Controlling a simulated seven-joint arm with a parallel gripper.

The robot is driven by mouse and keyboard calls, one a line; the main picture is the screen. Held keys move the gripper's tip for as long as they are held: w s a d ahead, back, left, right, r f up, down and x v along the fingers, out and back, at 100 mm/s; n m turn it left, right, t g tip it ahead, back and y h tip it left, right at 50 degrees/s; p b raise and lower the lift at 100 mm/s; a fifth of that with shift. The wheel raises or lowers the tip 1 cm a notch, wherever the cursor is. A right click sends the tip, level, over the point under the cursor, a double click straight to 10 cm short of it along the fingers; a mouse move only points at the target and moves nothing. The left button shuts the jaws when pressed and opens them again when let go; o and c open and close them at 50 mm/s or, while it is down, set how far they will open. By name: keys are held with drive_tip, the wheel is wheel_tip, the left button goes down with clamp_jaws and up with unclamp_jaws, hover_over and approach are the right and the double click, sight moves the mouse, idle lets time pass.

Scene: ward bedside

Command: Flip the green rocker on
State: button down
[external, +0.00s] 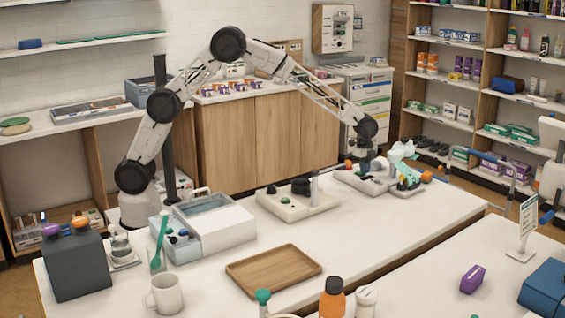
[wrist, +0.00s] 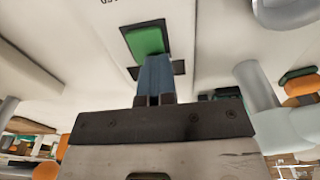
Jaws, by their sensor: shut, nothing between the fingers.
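The green rocker (wrist: 147,40) sits in a dark rectangular frame on a pale panel (wrist: 90,35), near the top middle of the wrist view. My gripper (wrist: 156,62) is shut and empty, its blue-grey fingertips right at the rocker's near edge. I cannot tell whether they touch it. A dark piece lies beside the fingers, partly hidden by them. In the external view my gripper (external: 366,160) is low over a pale box (external: 350,178) at the table's far right. I cannot make out the rocker there. Which side of the rocker is pressed is unclear.
A pale pipe-like part (wrist: 258,88) stands right of my fingers. Right of my gripper is a teal and white item (external: 408,178). A pale base with a post (external: 300,202) stands to the left. A wooden tray (external: 273,270) lies nearer, with clear table beside it.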

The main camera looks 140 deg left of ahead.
drive_tip(key=shift+s+d+f, duration=0.1)
drive_tip(key=shift+s+f, duration=0.5)
drive_tip(key=shift+s, duration=0.35)
drive_tip(key=shift+r, duration=0.2)
wheel_tip(320, 180, up, 15)
drive_tip(key=shift+s+f, duration=0.15)
drive_tip(key=shift+s, duration=0.15)
idle(0.6)
drive_tip(key=shift+s+d+t, duration=0.1)
drive_tip(key=shift+s+t, duration=0.1)
drive_tip(key=shift+t, duration=0.3)
drive_tip(key=shift+s, duration=0.1)
